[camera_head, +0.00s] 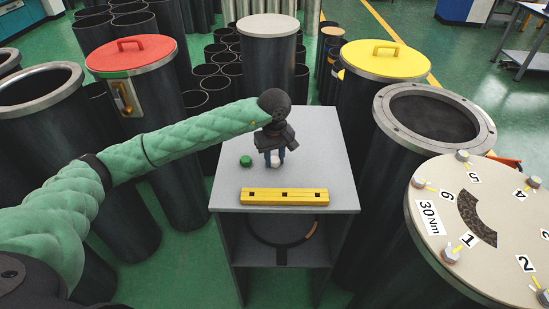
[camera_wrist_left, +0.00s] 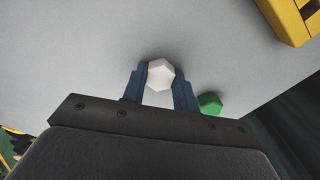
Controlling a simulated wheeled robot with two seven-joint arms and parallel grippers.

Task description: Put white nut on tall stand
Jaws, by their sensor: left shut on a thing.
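The white hexagonal nut (camera_wrist_left: 160,74) is between the two blue fingers of my left gripper (camera_head: 274,157) in the left wrist view. My left gripper is shut on it, low over the grey table. In the head view a small pale part of the nut (camera_head: 275,163) shows between the fingertips. I cannot tell whether the nut touches the tabletop. Nothing in view is clearly recognisable as the tall stand. My right gripper is not in view.
A green nut (camera_head: 246,161) lies on the grey table (camera_head: 325,150), left of the gripper. A yellow slotted bar (camera_head: 262,196) lies near its front edge. Tall dark cylinders crowd both sides, some with a red lid (camera_head: 130,58) or a yellow lid (camera_head: 384,63). The tabletop's right side is clear.

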